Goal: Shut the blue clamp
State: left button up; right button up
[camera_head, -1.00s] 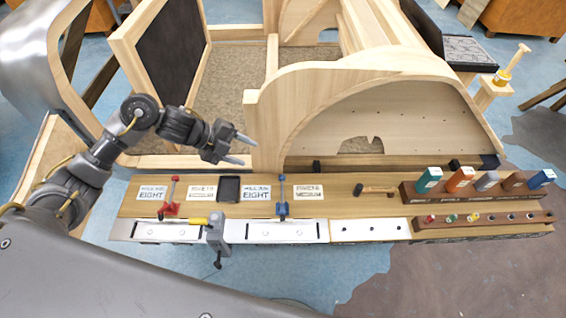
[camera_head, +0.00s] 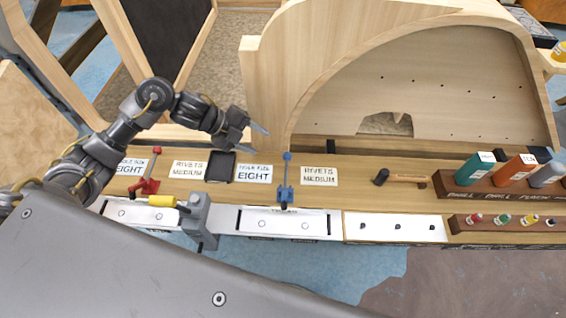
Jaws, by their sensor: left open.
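The blue clamp (camera_head: 285,182) stands at the front edge of the wooden bench, over a metal plate, with its handle upright and a round knob on top. My left gripper (camera_head: 258,138) is open and empty. In the picture it shows up and to the left of the clamp's knob, apart from it, with its fingers pointing right. My right gripper is not in view.
A red clamp (camera_head: 146,180) and a grey vise (camera_head: 199,215) with a yellow handle stand to the left. A curved wooden frame (camera_head: 278,75) rises behind the bench (camera_head: 345,202).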

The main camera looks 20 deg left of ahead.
aim_at(286, 178)
pick_arm(q)
jog(key=x, duration=1.1)
jog(key=shift+f, duration=0.45)
grip_shut()
